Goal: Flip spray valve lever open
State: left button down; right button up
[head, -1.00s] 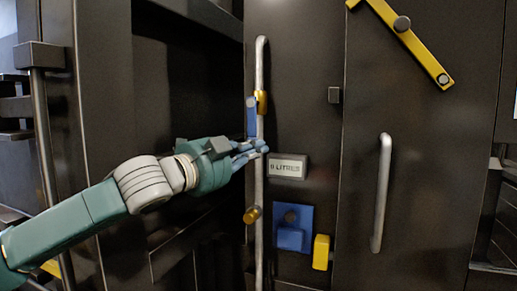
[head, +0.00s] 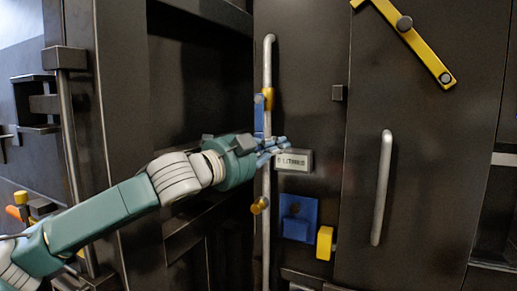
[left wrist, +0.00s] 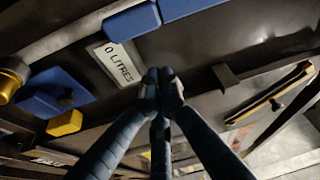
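A blue lever-like bar (head: 259,115) sits beside an upright grey pipe (head: 268,65), just under a yellow collar (head: 267,98). I cannot be sure it is the spray valve lever. Blue bars also show at the top of the left wrist view (left wrist: 132,21). My left gripper (head: 284,146) is in front of the pipe, below the blue bar and beside the "0 LITRES" display (head: 294,161). In the left wrist view its fingertips (left wrist: 160,78) are together with nothing seen between them, and the blue bars are beyond them. My right gripper is not in view.
A blue plate (head: 298,219) and a yellow block (head: 325,243) are below the display. A brass knob (head: 259,205) is low on the pipe. A grey door handle (head: 382,190) and a yellow bar (head: 410,42) are to the right. A dark open recess (head: 195,85) is on the left.

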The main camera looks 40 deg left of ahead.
pick_arm(q)
jog(key=s+a+b, duration=0.1)
jog(key=s+b, duration=0.5)
jog(key=s, duration=0.4)
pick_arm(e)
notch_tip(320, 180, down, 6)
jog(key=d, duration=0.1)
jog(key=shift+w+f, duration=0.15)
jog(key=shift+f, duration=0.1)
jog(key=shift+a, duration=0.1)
